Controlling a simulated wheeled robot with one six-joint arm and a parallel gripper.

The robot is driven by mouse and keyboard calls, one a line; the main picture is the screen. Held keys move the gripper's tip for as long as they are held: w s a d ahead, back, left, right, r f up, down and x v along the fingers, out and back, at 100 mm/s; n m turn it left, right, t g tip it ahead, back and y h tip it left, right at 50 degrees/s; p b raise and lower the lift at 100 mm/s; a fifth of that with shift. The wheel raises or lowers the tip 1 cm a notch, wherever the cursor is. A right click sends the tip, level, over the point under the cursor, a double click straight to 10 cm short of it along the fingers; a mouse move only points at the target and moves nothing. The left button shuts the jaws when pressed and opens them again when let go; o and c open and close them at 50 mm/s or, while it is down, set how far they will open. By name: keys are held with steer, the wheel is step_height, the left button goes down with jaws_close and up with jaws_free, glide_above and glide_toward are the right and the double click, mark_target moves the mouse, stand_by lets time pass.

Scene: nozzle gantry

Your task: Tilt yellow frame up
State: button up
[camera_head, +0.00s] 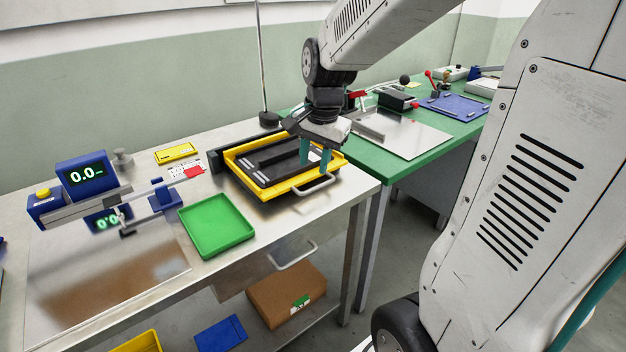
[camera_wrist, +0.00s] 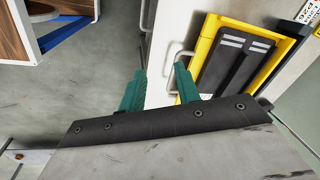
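The yellow frame (camera_head: 278,190) lies flat, or nearly so, at the right end of the metal bench, around a dark panel with lighter strips. A pale metal handle (camera_head: 317,188) sticks out from its front edge. My gripper (camera_head: 314,168) is over the frame's front right part, teal fingers pointing down. In the wrist view, my gripper (camera_wrist: 160,72) is open with nothing held. The handle (camera_wrist: 172,58) shows just beyond the fingertips, closer to the right finger, beside the yellow frame (camera_wrist: 203,50). I cannot tell whether a finger touches it.
A green tray (camera_head: 217,226) stands left of the frame. Blue devices with digital displays (camera_head: 86,176) stand further left. A thin upright pole on a black base (camera_head: 269,118) is behind the frame. A green table (camera_head: 375,168) adjoins on the right. A drawer handle (camera_head: 292,256) juts below the bench edge.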

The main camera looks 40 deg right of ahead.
mark_target(316, 187)
steer(key=w+d+f+m, duration=0.1)
steer(key=w+d+f, duration=0.1)
steer(key=f, duration=0.2)
steer(key=w+d+f+m, duration=0.2)
steer(key=w+f, duration=0.1)
steer(key=f, duration=0.1)
steer(key=w+d+f+m, duration=0.1)
steer(key=w+d+f, duration=0.1)
steer(key=f, duration=0.2)
steer(key=shift+w+d+f+m, duration=0.1)
steer(key=shift+w+f+m, duration=0.05)
steer(key=shift+f+m, duration=0.25)
jaws_close()
